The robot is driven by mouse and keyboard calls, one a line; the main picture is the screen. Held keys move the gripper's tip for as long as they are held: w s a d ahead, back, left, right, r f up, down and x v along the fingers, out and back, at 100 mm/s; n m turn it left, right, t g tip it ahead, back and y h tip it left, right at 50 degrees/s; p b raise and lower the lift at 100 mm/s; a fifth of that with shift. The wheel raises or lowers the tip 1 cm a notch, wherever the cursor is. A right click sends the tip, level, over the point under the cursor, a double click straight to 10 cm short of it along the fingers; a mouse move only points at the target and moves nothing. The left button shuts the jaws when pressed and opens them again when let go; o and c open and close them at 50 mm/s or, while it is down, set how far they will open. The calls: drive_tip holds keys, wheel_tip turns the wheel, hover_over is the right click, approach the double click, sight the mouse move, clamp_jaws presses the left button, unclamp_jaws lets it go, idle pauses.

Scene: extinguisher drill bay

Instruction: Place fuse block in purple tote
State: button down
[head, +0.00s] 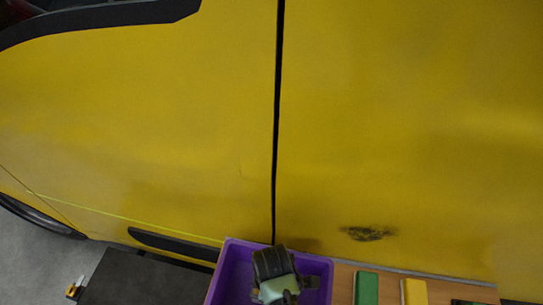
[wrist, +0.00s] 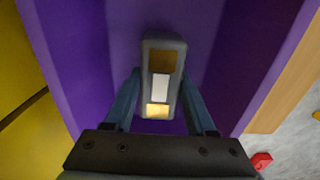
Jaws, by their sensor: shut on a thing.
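The fuse block (wrist: 161,88) is a grey rounded block with yellow and white patches on its face. In the wrist view it sits between the two fingers of my gripper (wrist: 160,84), which is shut on it. The purple tote (wrist: 75,60) fills most of the view behind the block, with walls on both sides. In the head view the purple tote (head: 229,268) stands at the bottom middle, and my gripper (head: 278,290) is over its opening. The block cannot be made out there. I cannot tell whether the block touches the tote floor.
Right of the tote, a green block (head: 367,288) and a yellow block (head: 415,291) lie on the wooden surface (head: 342,285). A large yellow vehicle side (head: 150,130) rises behind the tote. A dark surface (head: 145,280) is at left. A red object (wrist: 261,160) shows lower right.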

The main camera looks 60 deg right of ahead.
drive_tip(key=shift+w+f, duration=0.1)
drive_tip(key=shift+f, duration=0.7)
drive_tip(key=shift+f, duration=0.15)
drive_tip(key=shift+c, duration=1.1)
unclamp_jaws()
wheel_tip(320, 180, up, 12)
drive_tip(key=shift+r, duration=0.15)
